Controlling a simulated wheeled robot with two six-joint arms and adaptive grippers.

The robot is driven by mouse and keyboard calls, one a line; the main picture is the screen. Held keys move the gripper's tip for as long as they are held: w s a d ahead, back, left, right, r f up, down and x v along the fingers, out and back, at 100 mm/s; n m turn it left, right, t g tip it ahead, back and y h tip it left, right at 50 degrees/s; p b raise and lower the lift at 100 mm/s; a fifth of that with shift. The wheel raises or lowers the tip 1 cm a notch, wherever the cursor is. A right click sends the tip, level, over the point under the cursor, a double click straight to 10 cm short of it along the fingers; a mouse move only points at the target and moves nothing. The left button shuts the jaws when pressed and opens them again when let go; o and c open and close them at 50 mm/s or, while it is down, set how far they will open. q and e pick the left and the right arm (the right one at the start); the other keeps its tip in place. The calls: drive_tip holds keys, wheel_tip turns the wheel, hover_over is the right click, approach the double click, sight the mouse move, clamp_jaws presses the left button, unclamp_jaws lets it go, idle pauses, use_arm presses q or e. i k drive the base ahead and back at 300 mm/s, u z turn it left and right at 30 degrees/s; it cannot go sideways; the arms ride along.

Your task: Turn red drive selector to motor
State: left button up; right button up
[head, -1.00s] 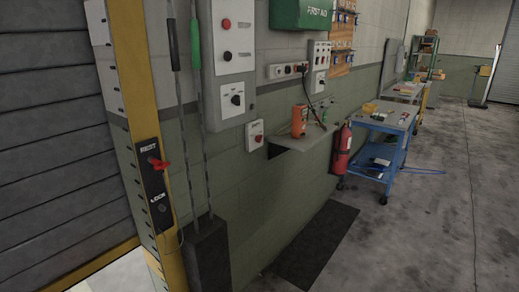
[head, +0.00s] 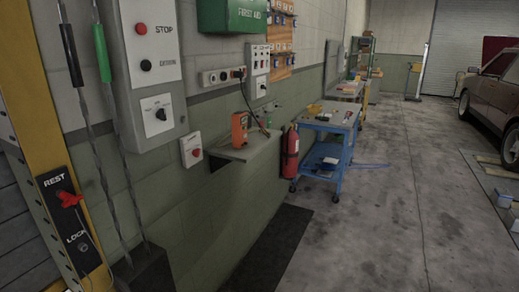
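No control here is legibly marked motor, so I cannot tell which is the drive selector. A small white wall box (head: 191,149) carries a red knob or button (head: 196,153); its labels are too small to read. A red lever handle (head: 70,199) sits on a black plate at the lower left, near the word REST, with LOCK below it. A grey panel (head: 152,88) has a red STOP button (head: 141,28), a black button (head: 146,65) and a black rotary switch (head: 160,114). Neither of my grippers is in view.
A shelf (head: 240,149) with an orange device (head: 240,130) juts from the wall. Beyond it are a red extinguisher (head: 290,153) and a blue cart (head: 327,146). A car (head: 493,100) stands at the right. The middle floor (head: 410,210) is clear.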

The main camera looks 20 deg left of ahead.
sight(196, 154)
drive_tip(key=z, duration=0.5)
drive_tip(key=i, duration=1)
drive_tip(key=u, duration=0.4)
drive_tip(key=i, duration=1.15)
drive_tip(key=u, duration=0.85)
